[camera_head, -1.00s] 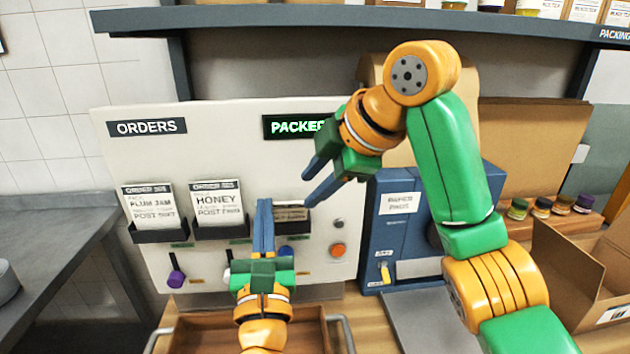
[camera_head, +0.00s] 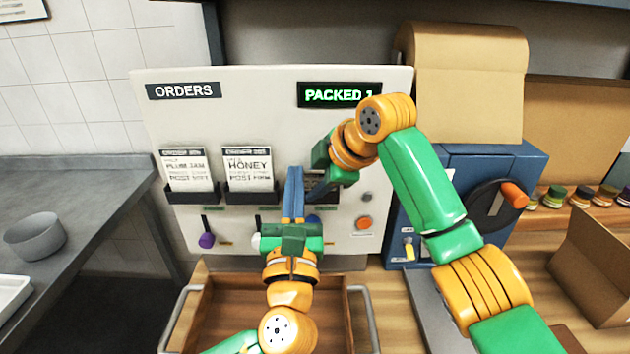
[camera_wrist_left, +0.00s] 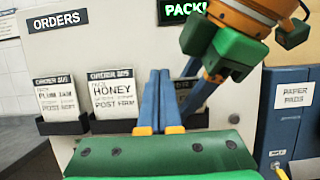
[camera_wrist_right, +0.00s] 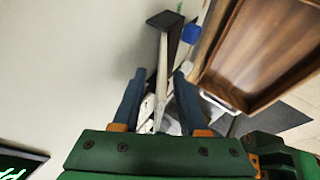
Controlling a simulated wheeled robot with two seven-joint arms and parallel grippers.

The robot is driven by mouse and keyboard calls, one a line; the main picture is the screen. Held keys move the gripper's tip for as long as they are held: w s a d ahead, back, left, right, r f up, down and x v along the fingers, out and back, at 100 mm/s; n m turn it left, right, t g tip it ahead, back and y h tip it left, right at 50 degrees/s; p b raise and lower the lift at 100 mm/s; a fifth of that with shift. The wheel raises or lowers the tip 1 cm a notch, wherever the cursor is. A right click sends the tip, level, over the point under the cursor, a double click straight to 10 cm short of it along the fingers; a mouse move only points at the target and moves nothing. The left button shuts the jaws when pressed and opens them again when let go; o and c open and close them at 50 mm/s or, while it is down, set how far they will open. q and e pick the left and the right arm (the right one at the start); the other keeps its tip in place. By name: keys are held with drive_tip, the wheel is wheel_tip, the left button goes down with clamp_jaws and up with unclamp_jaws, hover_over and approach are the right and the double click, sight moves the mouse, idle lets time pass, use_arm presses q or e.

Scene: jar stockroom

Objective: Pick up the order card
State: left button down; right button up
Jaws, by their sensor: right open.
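Two order cards stand in dark wall pockets on the pale orders panel: a plum jam card (camera_head: 188,170) and a honey card (camera_head: 248,170). A third pocket to their right is mostly hidden behind my grippers. My left gripper (camera_head: 294,172) is shut, its blue fingers pointing up in front of the panel just right of the honey card; nothing shows between them in the left wrist view (camera_wrist_left: 160,75). My right gripper (camera_wrist_right: 155,85) is open, with a thin pale strip and printed white paper between and behind its fingers. I cannot tell whether they touch.
A wooden tray (camera_head: 205,310) with metal handles lies below the panel. A blue paper-pads machine (camera_head: 400,230) with a crank stands to the right. Knobs and an orange button (camera_head: 364,223) are under the pockets. A grey bowl (camera_head: 36,237) sits on the left counter.

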clamp_jaws()
use_arm(q)
drive_tip(key=shift+r, duration=0.6)
drive_tip(key=v, duration=1.2)
drive_tip(key=shift+f, duration=0.1)
